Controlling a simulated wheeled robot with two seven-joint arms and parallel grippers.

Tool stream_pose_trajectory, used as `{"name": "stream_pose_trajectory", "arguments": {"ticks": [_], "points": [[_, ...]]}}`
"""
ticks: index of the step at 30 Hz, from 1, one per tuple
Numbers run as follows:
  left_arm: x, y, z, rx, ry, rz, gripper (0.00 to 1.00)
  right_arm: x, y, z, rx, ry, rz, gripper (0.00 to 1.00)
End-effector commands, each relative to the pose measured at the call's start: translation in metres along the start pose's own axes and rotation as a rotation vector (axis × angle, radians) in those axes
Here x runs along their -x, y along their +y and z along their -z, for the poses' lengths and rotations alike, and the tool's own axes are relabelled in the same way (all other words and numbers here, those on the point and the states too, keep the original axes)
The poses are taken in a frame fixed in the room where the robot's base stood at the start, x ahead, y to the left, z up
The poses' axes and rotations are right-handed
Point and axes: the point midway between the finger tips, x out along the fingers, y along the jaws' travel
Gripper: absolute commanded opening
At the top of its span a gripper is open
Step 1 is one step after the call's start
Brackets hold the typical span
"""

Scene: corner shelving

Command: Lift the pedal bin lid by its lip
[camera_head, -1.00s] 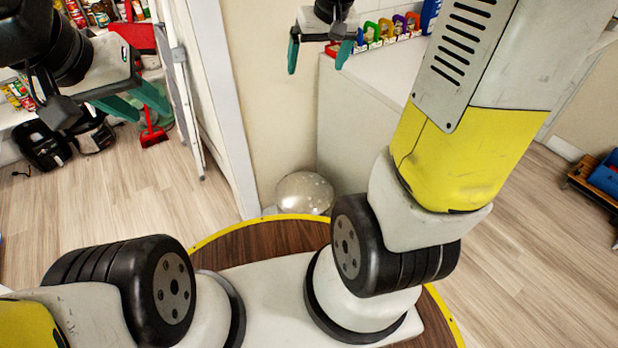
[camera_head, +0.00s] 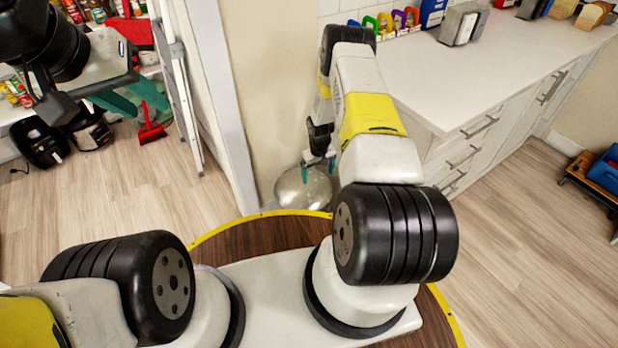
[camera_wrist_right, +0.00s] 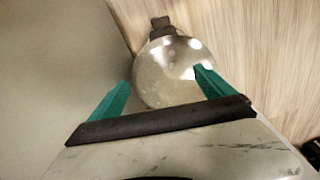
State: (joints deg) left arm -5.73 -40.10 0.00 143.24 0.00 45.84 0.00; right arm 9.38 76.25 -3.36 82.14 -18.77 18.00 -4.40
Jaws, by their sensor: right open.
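In the right wrist view the lid (camera_wrist_right: 168,80) lies beyond and between the open fingers (camera_wrist_right: 163,80), with nothing held. A dark bracket-like part (camera_wrist_right: 161,27) is at the lid's far edge. I cannot tell whether a finger touches the lid. My left gripper (camera_head: 150,110) is open and empty at upper left.
A white counter (camera_head: 480,75) with drawers stands right of the bin, its side close to my right arm. A wall edge (camera_head: 225,110) and a ladder (camera_head: 182,90) are to the left. Open wooden floor (camera_head: 140,190) lies at left.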

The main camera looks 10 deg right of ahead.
Motion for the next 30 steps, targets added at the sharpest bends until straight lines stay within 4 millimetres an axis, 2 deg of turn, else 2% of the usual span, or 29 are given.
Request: {"name": "stream_pose_trajectory", "arguments": {"ticks": [1, 3, 6, 14, 22, 30], "points": [[0.000, 0.000, 0.000, 0.000, 0.000, 0.000, 0.36, -0.029, -0.005, -0.013, 0.008, -0.017, 0.006, 0.92], [0.000, 0.000, 0.000, 0.000, 0.000, 0.000, 0.36, -0.055, -0.009, -0.025, 0.020, -0.030, 0.011, 0.92], [0.000, 0.000, 0.000, 0.000, 0.000, 0.000, 0.36, -0.080, -0.014, -0.037, 0.029, -0.040, 0.016, 0.92], [0.000, 0.000, 0.000, 0.000, 0.000, 0.000, 0.36, -0.111, -0.018, -0.046, 0.034, -0.048, 0.020, 0.92], [0.000, 0.000, 0.000, 0.000, 0.000, 0.000, 0.36, -0.153, -0.018, -0.048, 0.034, -0.047, 0.019, 0.92], [0.000, 0.000, 0.000, 0.000, 0.000, 0.000, 0.36, -0.170, -0.019, -0.048, 0.035, -0.047, 0.019, 0.92]]}}
